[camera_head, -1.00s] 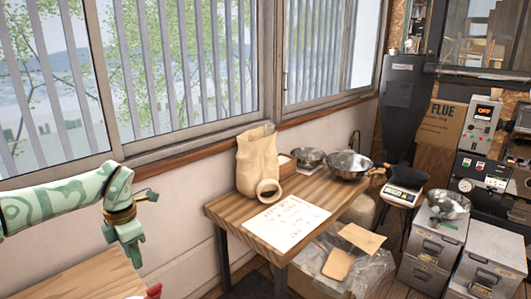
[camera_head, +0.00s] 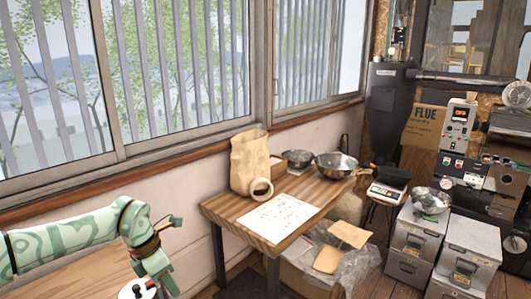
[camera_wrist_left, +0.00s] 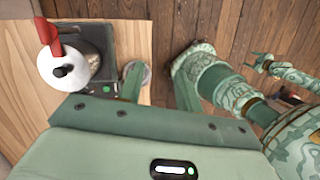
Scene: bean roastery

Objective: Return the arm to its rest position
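My left arm comes in from the left edge of the head view, its green patterned forearm level and its hand bent downward. My left gripper (camera_head: 162,279) hangs at the right end of the near wooden table (camera_head: 85,275). In the left wrist view the left gripper (camera_wrist_left: 158,85) has its two fingers apart, with nothing between them. What looks like my right arm shows at the right of that view, with its small hand (camera_wrist_left: 263,62) over the floor; its finger state is unclear.
A white-lidded pot (camera_wrist_left: 62,68) with a red handle stands close to the left gripper. A second table (camera_head: 225,212) holds a paper bag (camera_head: 249,165), a tape roll (camera_head: 261,187), a paper sheet (camera_head: 268,219) and metal bowls. Metal bins (camera_head: 470,250) stand right.

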